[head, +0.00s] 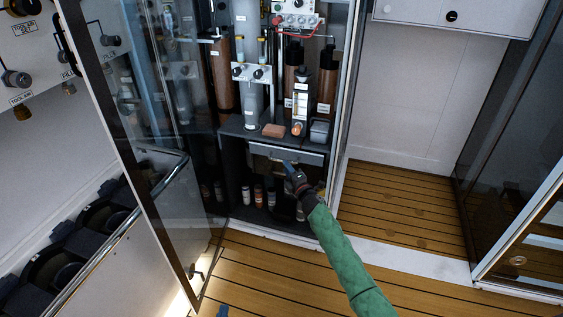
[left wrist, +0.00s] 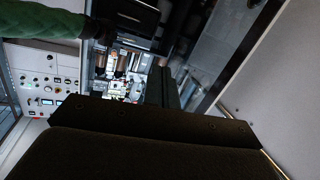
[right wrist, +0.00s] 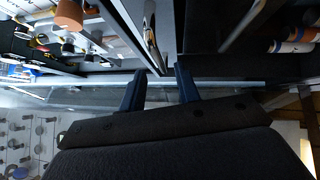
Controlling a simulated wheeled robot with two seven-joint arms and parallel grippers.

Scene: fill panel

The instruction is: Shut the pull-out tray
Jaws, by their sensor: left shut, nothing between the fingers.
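The pull-out tray (head: 300,157) is a grey drawer with a bar handle, under the cabinet's dark shelf. How far it stands out is hard to tell. My right gripper (head: 290,168), on the green-sleeved arm, is at the tray's front, just below the handle. Its two blue fingers are apart in the right wrist view (right wrist: 160,88), with nothing seen between them. Contact with the tray cannot be made out. My left gripper (head: 222,311) shows only as a blue tip at the head view's bottom edge. Its fingers (left wrist: 166,85) are together and empty in the left wrist view, away from the tray.
An open glass door (head: 165,200) stands left of the cabinet. Several small bottles (head: 258,196) stand in the compartment below the tray. A brown block (head: 274,131) and a grey container (head: 320,131) sit on the shelf above. The slatted floor (head: 400,205) to the right is clear.

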